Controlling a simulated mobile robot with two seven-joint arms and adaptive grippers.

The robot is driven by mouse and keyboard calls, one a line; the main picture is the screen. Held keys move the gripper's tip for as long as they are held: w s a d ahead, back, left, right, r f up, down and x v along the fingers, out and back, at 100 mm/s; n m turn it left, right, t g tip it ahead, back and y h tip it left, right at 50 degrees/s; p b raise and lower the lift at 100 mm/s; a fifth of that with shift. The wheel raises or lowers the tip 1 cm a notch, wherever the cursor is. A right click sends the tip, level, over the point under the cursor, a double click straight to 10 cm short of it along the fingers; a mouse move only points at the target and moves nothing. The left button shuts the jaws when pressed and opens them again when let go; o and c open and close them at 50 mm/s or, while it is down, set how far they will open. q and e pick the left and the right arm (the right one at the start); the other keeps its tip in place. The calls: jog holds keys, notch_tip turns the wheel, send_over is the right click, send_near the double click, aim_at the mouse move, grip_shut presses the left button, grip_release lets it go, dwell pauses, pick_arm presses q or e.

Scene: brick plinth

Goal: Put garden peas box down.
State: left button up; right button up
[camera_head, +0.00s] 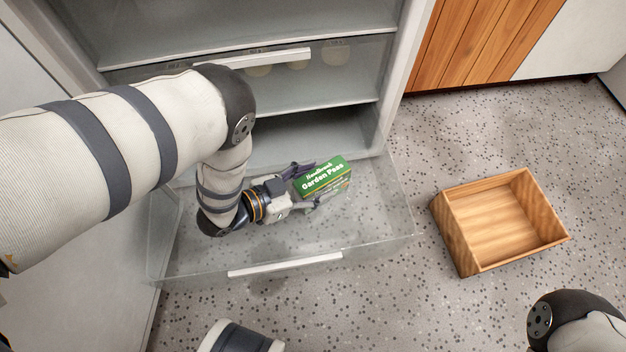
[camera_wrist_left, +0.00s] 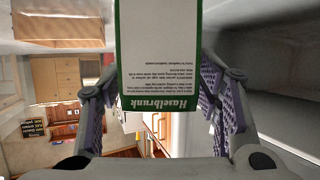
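The green and white garden peas box (camera_head: 323,178) is in or just over the pulled-out clear drawer (camera_head: 285,262) of the fridge, toward its right rear. Whether its underside touches the drawer floor I cannot tell. My left gripper (camera_head: 306,186) reaches in from the left with one finger on each side of the box. In the left wrist view the box (camera_wrist_left: 160,55) stands between the purple finger pads, which close in on its two edges, so the gripper (camera_wrist_left: 158,95) looks shut on it. My right gripper is out of view.
A clear upper drawer (camera_head: 265,58) holding several round things is above. An open wooden crate (camera_head: 456,240) stands on the speckled floor to the right, with free floor around it. Wooden cabinet fronts (camera_head: 470,40) are at the back right.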

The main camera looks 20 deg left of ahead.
pick_arm(q)
jog(key=shift+s+a+r, duration=0.1)
jog(key=shift+s+r, duration=0.05)
jog(key=shift+r, duration=0.15)
jog(key=p+v, duration=0.4)
jog(key=v, duration=0.7)
jog(key=shift+s+a+p, duration=0.15)
jog(key=shift+s+p, duration=0.05)
jog(key=shift+p, duration=0.2)
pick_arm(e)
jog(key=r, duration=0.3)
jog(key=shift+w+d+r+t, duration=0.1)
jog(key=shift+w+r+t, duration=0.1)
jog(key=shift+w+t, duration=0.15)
pick_arm(q)
jog(key=shift+r, duration=0.15)
